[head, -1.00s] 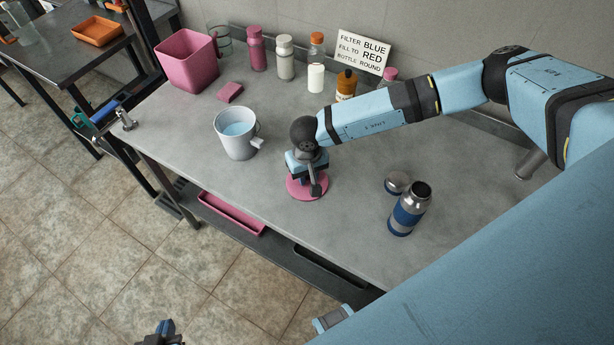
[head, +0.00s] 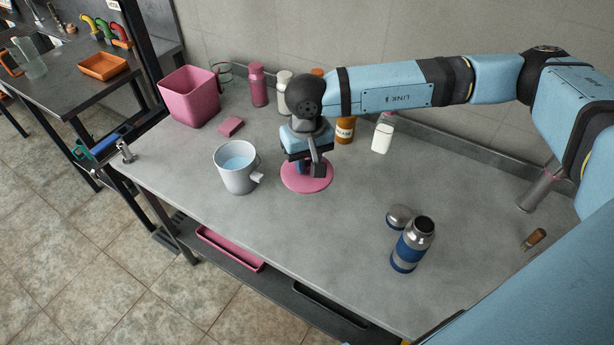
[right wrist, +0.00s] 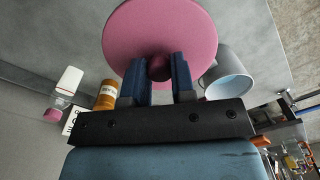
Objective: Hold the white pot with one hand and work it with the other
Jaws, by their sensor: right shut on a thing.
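The white pot (head: 237,168) stands upright on the grey table, with pale blue liquid inside and a small handle at its right. It also shows right of my fingers in the right wrist view (right wrist: 232,84). My right gripper (head: 309,166) is just to its right, over a round pink disc (head: 293,184). In the right wrist view, the fingers (right wrist: 159,75) are shut around a dark pink knob at the middle of the disc (right wrist: 150,25). I cannot tell whether the disc rests on the table. My left gripper is not in view.
A pink bin (head: 190,97), a pink sponge (head: 231,127) and several bottles stand at the back. A blue-banded flask (head: 409,248) and its lid (head: 399,217) are at the right. A brush (head: 535,239) lies further right. The table's front middle is clear.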

